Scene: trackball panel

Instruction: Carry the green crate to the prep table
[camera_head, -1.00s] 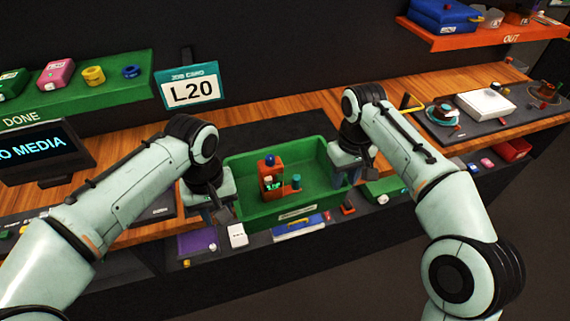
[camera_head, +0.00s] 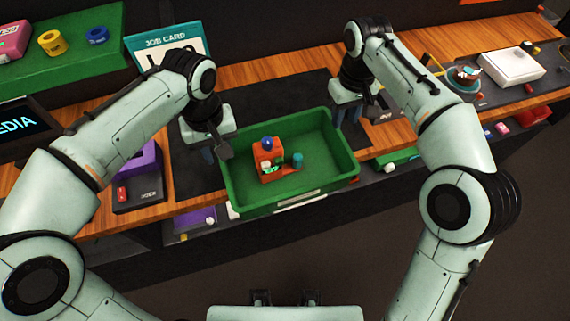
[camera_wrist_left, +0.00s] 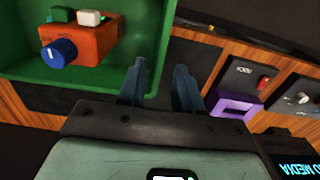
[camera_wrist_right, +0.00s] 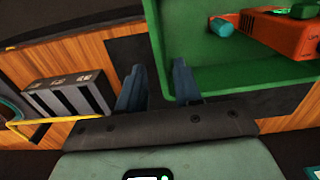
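The green crate (camera_head: 330,148) sits over the dark mat and the wooden bench's front edge in the head view. It holds an orange device (camera_head: 268,163) with a blue knob and a small teal cylinder (camera_head: 297,160). My right gripper (camera_head: 347,115) is at the back right corner. In the right wrist view its fingers (camera_wrist_right: 158,88) are also apart, with the wall between them. No grip on the rim shows.
A purple box (camera_head: 143,160) stands on the bench left of the crate. A job card (camera_head: 165,45) stands behind my left arm. A white box (camera_head: 510,66) lies on the right. A lower shelf runs under the bench front. Dark mat behind the crate is bare.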

